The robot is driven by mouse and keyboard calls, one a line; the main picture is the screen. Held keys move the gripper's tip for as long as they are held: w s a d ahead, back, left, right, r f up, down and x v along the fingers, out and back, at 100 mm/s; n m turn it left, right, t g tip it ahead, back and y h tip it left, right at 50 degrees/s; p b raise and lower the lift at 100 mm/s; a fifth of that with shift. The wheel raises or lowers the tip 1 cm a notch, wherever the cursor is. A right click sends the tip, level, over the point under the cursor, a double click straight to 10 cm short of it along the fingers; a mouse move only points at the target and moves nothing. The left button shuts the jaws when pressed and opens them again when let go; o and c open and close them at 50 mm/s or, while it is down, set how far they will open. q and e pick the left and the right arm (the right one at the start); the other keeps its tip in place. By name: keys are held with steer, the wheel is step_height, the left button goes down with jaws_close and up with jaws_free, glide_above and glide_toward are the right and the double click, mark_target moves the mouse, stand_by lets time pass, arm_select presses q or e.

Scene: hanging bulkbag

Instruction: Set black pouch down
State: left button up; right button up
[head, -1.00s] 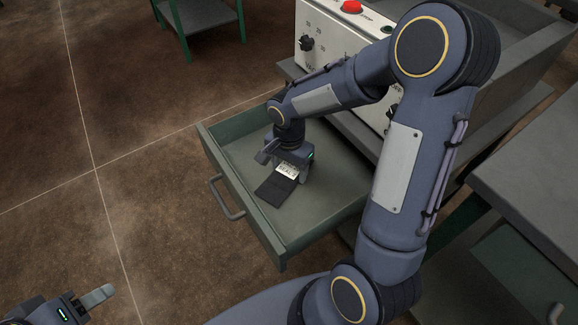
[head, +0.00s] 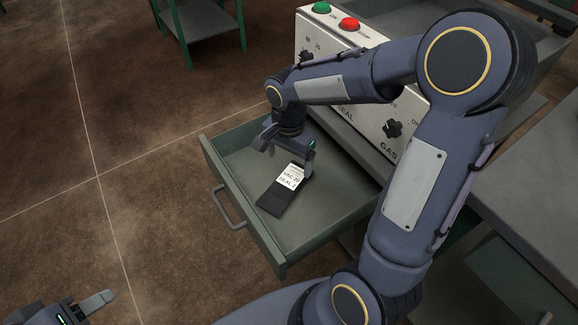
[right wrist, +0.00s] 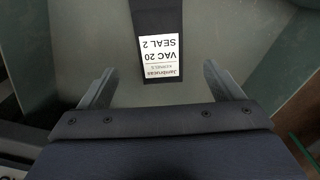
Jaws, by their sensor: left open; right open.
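The black pouch (head: 274,198) with a white label (head: 291,175) lies flat in the open green drawer (head: 318,232). In the right wrist view the black pouch (right wrist: 158,15) lies ahead, its label reading "VAC 20 SEAL 2". My right gripper (head: 288,160) is above the drawer, just behind the labelled end of the pouch. Its two fingers (right wrist: 157,85) are wide apart and empty, with a gap between them and the pouch. My left gripper (head: 95,303) is at the lower left, over the floor, open and empty.
A white control panel (head: 335,49) with green and red buttons and black knobs stands behind the drawer. The drawer has a raised rim and a front handle (head: 229,207). A grey worktop (head: 540,190) is at the right. Open floor lies to the left.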

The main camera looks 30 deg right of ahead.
steer(key=s+a+r+n+t+y, duration=0.1)
steer(key=s+r+n, duration=0.3)
steer(key=s, duration=0.4)
steer(key=s+a+r+n+t+y, duration=0.2)
steer(key=s+r+n+t, duration=0.2)
steer(key=s+n, duration=0.3)
steer(key=shift+s+a+r+t+y+p, duration=0.2)
steer(key=shift+s+r+t+y+p, duration=0.15)
steer(key=shift+s+r, duration=0.45)
steer(key=shift+s, duration=0.1)
